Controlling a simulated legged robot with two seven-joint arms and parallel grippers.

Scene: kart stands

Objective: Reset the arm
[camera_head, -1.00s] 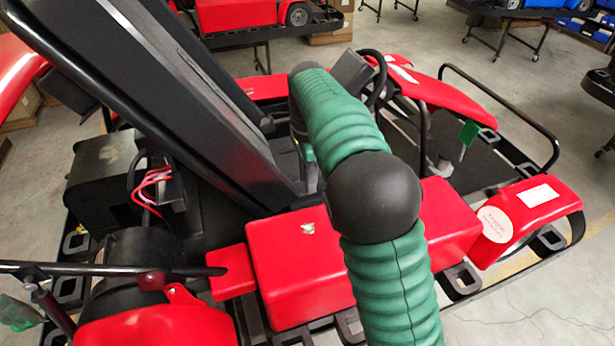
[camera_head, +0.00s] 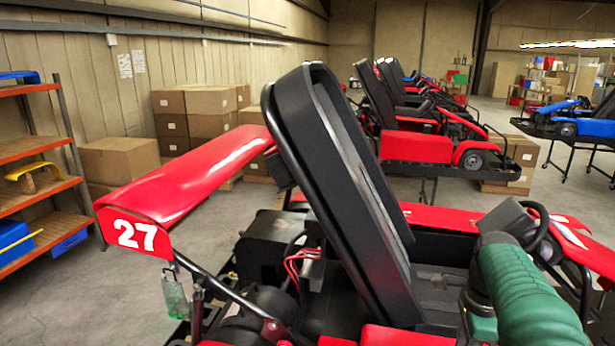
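A green-sleeved arm of mine (camera_head: 525,295) reaches in from the lower right, most likely my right arm. Its dark grey joint (camera_head: 472,288) is over the kart's cockpit, beside the seat. No gripper fingers show on it; the lower part runs out of the picture. My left arm and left gripper are not in the picture. The red kart has a tilted black seat (camera_head: 335,190) and a red rear wing marked 27 (camera_head: 185,185).
An orange shelf rack (camera_head: 40,150) stands at the left. Stacked cardboard boxes (camera_head: 195,112) are by the wall. More karts on stands (camera_head: 420,140) line the back, with a blue kart (camera_head: 570,120) at the right. Bare grey floor (camera_head: 110,290) lies at lower left.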

